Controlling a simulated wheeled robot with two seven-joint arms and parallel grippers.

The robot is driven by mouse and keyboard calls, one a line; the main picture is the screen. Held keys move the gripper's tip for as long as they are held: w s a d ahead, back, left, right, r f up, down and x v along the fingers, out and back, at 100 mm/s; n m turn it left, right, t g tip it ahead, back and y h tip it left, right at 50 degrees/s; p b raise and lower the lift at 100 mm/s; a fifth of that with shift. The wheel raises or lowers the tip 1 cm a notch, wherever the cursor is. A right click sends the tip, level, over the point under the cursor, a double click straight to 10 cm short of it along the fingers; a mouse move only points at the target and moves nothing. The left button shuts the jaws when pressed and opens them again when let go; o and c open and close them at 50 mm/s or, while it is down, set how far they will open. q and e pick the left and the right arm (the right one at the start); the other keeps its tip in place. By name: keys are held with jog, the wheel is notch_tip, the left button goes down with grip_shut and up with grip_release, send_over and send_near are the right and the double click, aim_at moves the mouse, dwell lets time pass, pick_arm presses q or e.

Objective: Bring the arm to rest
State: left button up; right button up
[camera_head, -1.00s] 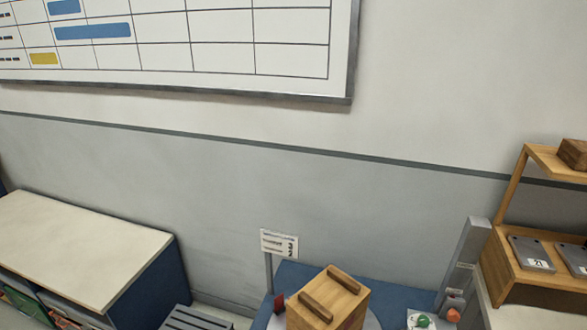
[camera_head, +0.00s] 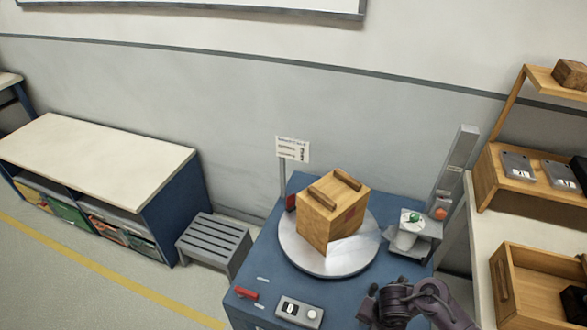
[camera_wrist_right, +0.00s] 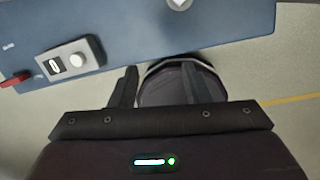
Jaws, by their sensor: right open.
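My right arm (camera_head: 415,303) comes in at the bottom of the head view, over the front right corner of the blue table (camera_head: 258,262). In the right wrist view my right gripper (camera_wrist_right: 160,72) has its two dark fingers apart, with nothing between them that it holds. A dark rounded shape lies beyond the fingers, below the table edge; it may be part of my own base. My left gripper does not show. A wooden box (camera_head: 333,210) with two bars on top stands on a round silver turntable (camera_head: 310,262) on the blue table, apart from my right arm.
A control box with a switch and knob (camera_head: 298,312) sits at the table's front. A grey stand (camera_head: 415,240) with a green and an orange knob is at its right. A bench with wooden trays (camera_head: 505,265) stands right. A grey step stool (camera_head: 213,243) is left.

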jog(key=s+a+r+m+t, duration=0.1)
jog(key=a+r+m+t, duration=0.35)
jog(key=r+m, duration=0.75)
jog(key=s+d+r+m+g, duration=0.35)
jog(key=s+r+m, duration=0.4)
jog(key=m, duration=0.85)
notch_tip(320, 180, down, 32)
jog(key=s+b, duration=0.2)
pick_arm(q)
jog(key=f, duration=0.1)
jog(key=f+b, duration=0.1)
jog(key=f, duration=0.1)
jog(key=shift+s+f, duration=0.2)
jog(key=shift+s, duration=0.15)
pick_arm(e)
jog(key=s+d+f, duration=0.1)
jog(key=s+f, duration=0.8)
jog(key=s+d+f+g, duration=0.1)
jog(key=s+d+f, duration=0.1)
jog(key=s+f, duration=0.7)
jog(key=shift+s+d+n, duration=0.25)
jog(key=shift+s+n, duration=0.05)
jog(key=shift+s, duration=0.35)
jog(key=shift+f, duration=0.1)
